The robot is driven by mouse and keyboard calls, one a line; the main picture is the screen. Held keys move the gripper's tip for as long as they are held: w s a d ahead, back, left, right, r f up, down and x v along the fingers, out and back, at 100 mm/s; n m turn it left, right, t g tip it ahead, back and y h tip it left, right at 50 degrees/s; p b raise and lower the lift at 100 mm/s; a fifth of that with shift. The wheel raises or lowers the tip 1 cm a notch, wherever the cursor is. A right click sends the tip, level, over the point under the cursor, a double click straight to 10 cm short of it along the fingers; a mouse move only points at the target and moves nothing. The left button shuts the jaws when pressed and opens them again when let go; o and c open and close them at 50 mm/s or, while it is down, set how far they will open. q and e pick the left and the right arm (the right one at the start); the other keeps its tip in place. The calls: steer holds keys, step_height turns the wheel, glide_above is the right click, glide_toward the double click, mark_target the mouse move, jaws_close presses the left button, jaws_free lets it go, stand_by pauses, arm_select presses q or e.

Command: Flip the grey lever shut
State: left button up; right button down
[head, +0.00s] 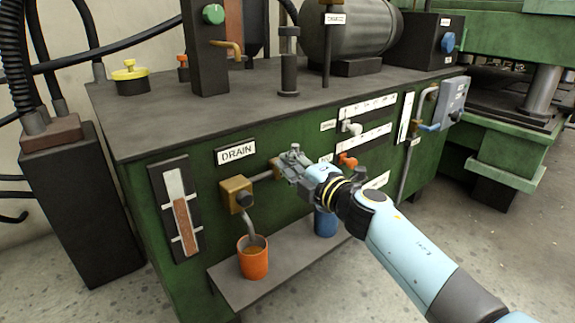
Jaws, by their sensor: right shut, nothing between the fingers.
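A brass valve block (236,196) sits on the green cabinet front under the DRAIN label (236,152). A grey lever (262,177) sticks out from it to the right, nearly level and slightly raised. My right gripper (284,162) is shut and empty at the lever's far end and hides part of it. I cannot tell whether they touch. A grey spout (247,225) curves down from the block into an orange cup (253,262) that holds brownish liquid. My left gripper is out of view.
A shelf (290,268) below holds the orange cup and a blue cup (326,223). A pale tap (350,128) and an orange-red tap (347,160) are right of my gripper. A sight gauge (178,210) is at left. Open floor lies in front.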

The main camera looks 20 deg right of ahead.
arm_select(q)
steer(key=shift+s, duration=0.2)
arm_select(e)
steer(key=shift+r, duration=0.1)
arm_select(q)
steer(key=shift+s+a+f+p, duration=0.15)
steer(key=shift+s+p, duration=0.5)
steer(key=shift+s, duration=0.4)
arm_select(e)
steer(key=shift+w+d+r+m, duration=0.15)
steer(key=shift+d+m, duration=0.15)
steer(key=shift+m, duration=0.3)
